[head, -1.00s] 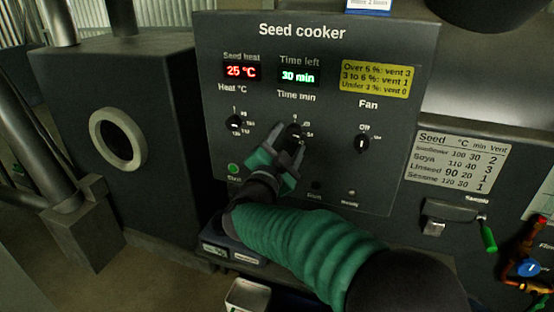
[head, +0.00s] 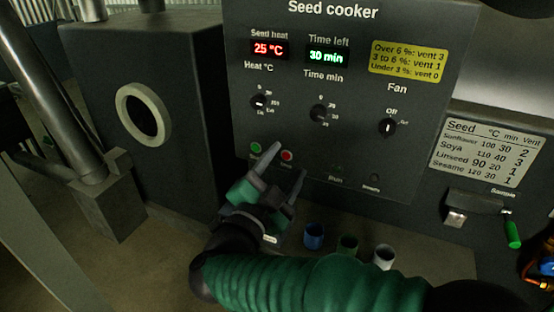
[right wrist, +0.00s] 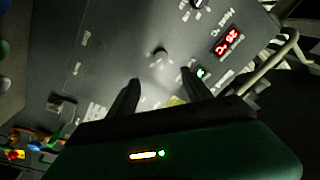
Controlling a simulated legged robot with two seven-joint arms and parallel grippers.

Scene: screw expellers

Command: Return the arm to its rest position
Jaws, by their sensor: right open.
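My right gripper (head: 288,172) is open and empty in the head view, below the dials and close to the lower left of the seed cooker panel (head: 330,150). Its green and black arm comes in from the lower right. In the right wrist view its two dark fingers (right wrist: 160,92) stand apart, with a dial (right wrist: 158,58) of the panel beyond them. The time dial (head: 319,113) is uncovered. The seed heat display (head: 269,49) reads 25 °C and the time left display (head: 329,57) reads 30 min. My left gripper is not in view.
Blue (head: 314,236), green (head: 347,246) and white (head: 384,257) cups stand below the panel, close to my right arm. A sample handle with a green grip (head: 512,232) juts out at the right. A dark box with a round port (head: 143,113) stands left.

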